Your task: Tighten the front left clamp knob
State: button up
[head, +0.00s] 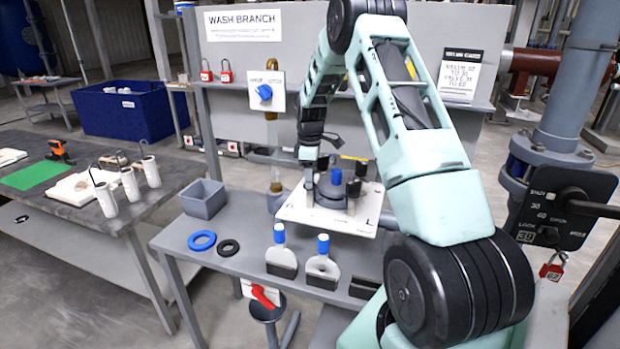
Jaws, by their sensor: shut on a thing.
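The filter press (330,193) is a dark round body on a white plate (340,222) on the grey bench. A blue knob (336,176) stands at its middle. Dark clamp knobs stand around it: front right (354,188), back right (361,169) and back left (322,163). My gripper (309,181) points down at the press's front left side, shut on the front left clamp knob. The jaws mostly hide that knob, and I cannot tell how tight it is.
A grey bin (203,198), a blue ring (202,241) and a black ring (229,248) are on the bench's left. A tubed sight column (273,130) rises behind, left of my arm. A sign panel (245,45) closes the back.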

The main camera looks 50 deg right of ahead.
jog(key=m+b, duration=0.1)
jog(key=m, duration=0.4)
jog(key=shift+m, duration=0.3)
jog(key=m, duration=0.5)
jog(key=shift+m, duration=0.3)
jog(key=shift+r, duration=0.1)
jog(key=o, duration=1)
jog(key=shift+b, duration=0.35)
notch_tip(320, 180, up, 17)
jog(key=b, duration=0.3)
jog(key=shift+r, duration=0.2)
